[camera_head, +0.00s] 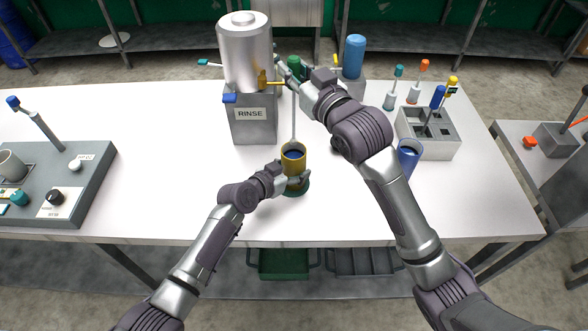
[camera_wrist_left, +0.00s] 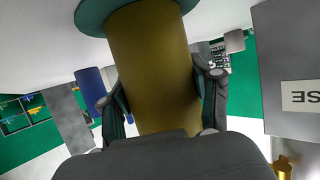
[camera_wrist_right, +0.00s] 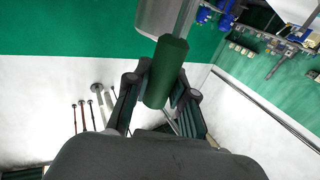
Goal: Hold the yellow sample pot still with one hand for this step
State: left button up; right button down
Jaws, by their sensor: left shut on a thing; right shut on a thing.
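The yellow sample pot (camera_head: 287,165) stands upright on a round green base (camera_head: 299,191) near the front middle of the table. Dark blue liquid shows inside its rim. My left gripper (camera_head: 292,180) is shut around the pot's lower side; the left wrist view shows the pot (camera_wrist_left: 153,70) between both fingers. My right gripper (camera_head: 292,70) is raised above and beyond the pot, shut on a green handle (camera_wrist_right: 166,72). A thin pale rod (camera_head: 293,115) runs from near that handle down to the pot; whether its tip touches the liquid is hidden.
The rinse stand (camera_head: 253,128) with its metal tank (camera_head: 246,55) is close behind and left of the pot. A blue cup (camera_head: 409,157) and grey rack (camera_head: 430,149) stand right, partly behind my right arm. A control box (camera_head: 90,165) is far left. The table between is clear.

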pick_arm(q)
jog(key=o, duration=1.4)
jog(key=v, duration=1.2)
